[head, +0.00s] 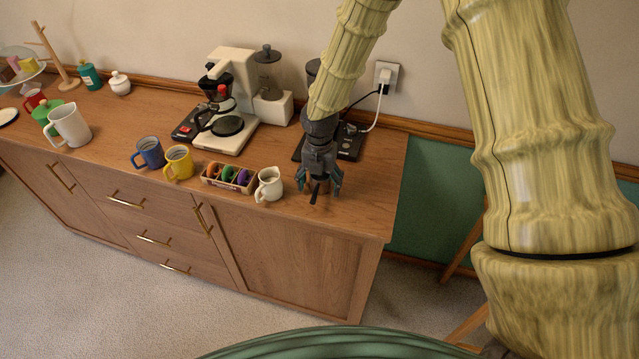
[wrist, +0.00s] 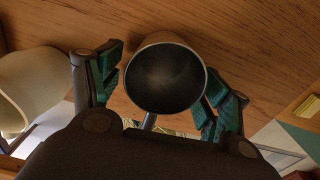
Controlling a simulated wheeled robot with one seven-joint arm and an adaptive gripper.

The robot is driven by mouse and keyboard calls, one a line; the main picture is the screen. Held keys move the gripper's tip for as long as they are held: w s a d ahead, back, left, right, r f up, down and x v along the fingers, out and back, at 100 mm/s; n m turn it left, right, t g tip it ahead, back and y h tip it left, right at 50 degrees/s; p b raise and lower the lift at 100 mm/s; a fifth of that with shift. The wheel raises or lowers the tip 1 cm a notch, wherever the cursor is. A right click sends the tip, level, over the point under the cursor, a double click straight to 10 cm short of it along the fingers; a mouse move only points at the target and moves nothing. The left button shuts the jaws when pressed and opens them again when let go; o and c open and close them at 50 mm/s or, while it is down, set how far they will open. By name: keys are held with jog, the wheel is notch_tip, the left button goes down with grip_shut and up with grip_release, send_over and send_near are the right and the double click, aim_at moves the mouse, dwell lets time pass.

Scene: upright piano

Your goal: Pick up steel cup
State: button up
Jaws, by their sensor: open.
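The steel cup (wrist: 166,76) is a dark grey round vessel seen mouth-on in the wrist view, with a thin handle (wrist: 150,121) pointing toward my palm. My gripper (wrist: 165,92) is open, with one green-padded finger on each side of the cup. In the head view my gripper (head: 321,188) is low over the counter's front right part and mostly hides the cup.
A cream pitcher (head: 269,185) stands close left of my gripper, beside a box of coloured doughnuts (head: 229,178). Yellow (head: 179,163) and blue (head: 148,153) mugs stand farther left. Behind is a coffee machine (head: 232,100). The wooden counter (head: 370,205) is bare to the right.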

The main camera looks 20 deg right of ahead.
jog(key=c, duration=1.1)
jog(key=shift+r, duration=0.1)
jog(key=shift+c, duration=0.2)
